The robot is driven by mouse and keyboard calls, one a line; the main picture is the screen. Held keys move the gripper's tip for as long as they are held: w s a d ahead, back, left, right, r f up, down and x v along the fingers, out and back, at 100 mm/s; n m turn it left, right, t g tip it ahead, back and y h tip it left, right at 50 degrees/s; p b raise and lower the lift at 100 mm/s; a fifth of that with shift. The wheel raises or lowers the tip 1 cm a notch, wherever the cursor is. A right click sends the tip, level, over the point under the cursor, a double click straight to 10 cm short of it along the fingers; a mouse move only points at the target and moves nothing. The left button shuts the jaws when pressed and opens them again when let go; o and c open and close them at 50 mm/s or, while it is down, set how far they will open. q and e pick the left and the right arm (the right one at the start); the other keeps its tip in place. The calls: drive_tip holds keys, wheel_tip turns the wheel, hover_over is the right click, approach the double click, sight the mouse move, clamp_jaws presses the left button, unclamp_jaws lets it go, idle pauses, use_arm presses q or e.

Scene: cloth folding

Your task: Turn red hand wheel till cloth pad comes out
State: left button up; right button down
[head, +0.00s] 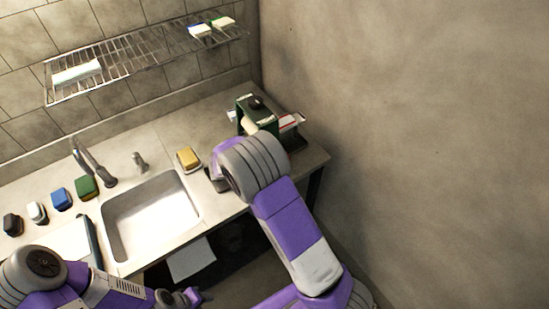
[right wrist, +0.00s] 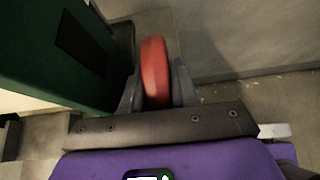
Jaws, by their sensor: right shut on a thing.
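The red hand wheel (right wrist: 154,58) shows edge-on in the right wrist view, between the two fingers of my right gripper (right wrist: 157,88), which is shut on it. Beside it on the left is the dark green body of the machine (right wrist: 45,50). In the head view the green machine (head: 243,104) stands at the counter's right end.
A sink (head: 150,225) with a tap (head: 92,165) is set in the counter. A yellow-topped sponge (head: 188,158) lies right of it, and several coloured blocks (head: 62,198) stand left. A wire rack (head: 140,55) hangs above. A wall (head: 400,130) closes the right side.

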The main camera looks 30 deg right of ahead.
idle(0.4)
drive_tip(key=c, duration=1.2)
unclamp_jaws()
drive_tip(key=shift+c, duration=0.2)
drive_tip(key=shift+a, duration=0.1)
drive_tip(key=v, duration=0.7)
drive_tip(key=shift+a+r+p, duration=0.2)
drive_tip(key=shift+p, duration=0.25)
drive_tip(key=shift+s, duration=0.1)
